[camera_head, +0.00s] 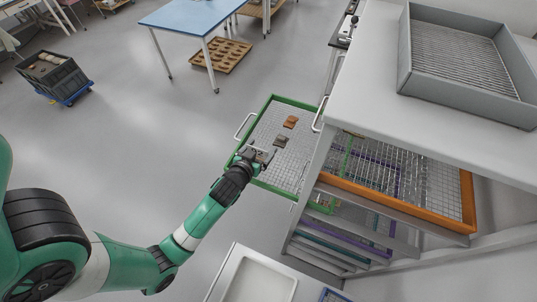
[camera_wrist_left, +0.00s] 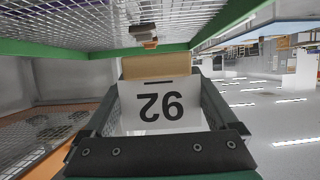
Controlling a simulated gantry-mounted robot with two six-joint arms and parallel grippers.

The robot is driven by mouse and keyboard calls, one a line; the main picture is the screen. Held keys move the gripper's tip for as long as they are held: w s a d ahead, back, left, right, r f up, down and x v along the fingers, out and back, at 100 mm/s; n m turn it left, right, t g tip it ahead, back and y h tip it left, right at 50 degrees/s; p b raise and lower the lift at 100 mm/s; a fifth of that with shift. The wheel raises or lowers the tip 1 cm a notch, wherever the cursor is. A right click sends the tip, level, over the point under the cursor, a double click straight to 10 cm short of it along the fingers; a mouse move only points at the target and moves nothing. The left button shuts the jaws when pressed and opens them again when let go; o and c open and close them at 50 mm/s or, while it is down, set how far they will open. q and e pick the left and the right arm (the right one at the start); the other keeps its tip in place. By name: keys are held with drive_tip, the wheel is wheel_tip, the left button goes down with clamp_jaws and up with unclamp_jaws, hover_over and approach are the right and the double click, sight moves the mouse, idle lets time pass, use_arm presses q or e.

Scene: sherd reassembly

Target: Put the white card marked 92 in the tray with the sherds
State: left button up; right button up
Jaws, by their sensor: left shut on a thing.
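The white card marked 92 (camera_wrist_left: 155,108) is between the fingers of my left gripper (camera_head: 263,156), which is shut on it. The number appears upside down in the left wrist view, and a tan strip (camera_wrist_left: 147,67) shows at the card's far edge. In the head view the card is too small to make out clearly. The gripper is over the near left part of the green-rimmed mesh tray (camera_head: 258,184). An orange-brown sherd (camera_head: 291,122) and a grey-brown sherd (camera_head: 281,141) lie on the mesh beyond the gripper. My right gripper is not in view.
The tray sticks out from a grey rack (camera_head: 317,165), beside an orange-rimmed mesh tray (camera_head: 392,200). A grey sieve box (camera_head: 466,60) stands on the worktop. Much of the tray's mesh around the sherds is bare.

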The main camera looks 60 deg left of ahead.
use_arm(q)
drive_tip(key=w+f, duration=0.1)
drive_tip(key=w+a+f, duration=0.1)
drive_tip(key=f, duration=0.1)
drive_tip(key=shift+w+f+b, duration=0.15)
drive_tip(key=shift+f+b, duration=0.25)
drive_tip(key=shift+f, duration=0.5)
drive_tip(key=shift+w+f+b, duration=0.1)
drive_tip(key=shift+f+b, duration=0.25)
drive_tip(key=shift+f, duration=0.5)
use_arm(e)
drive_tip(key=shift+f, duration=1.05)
use_arm(q)
drive_tip(key=shift+a, duration=0.1)
drive_tip(key=shift+f, duration=0.2)
drive_tip(key=o, duration=1)
drive_tip(key=shift+c, duration=0.2)
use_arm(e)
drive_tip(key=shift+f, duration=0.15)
use_arm(q)
drive_tip(key=shift+r, duration=0.15)
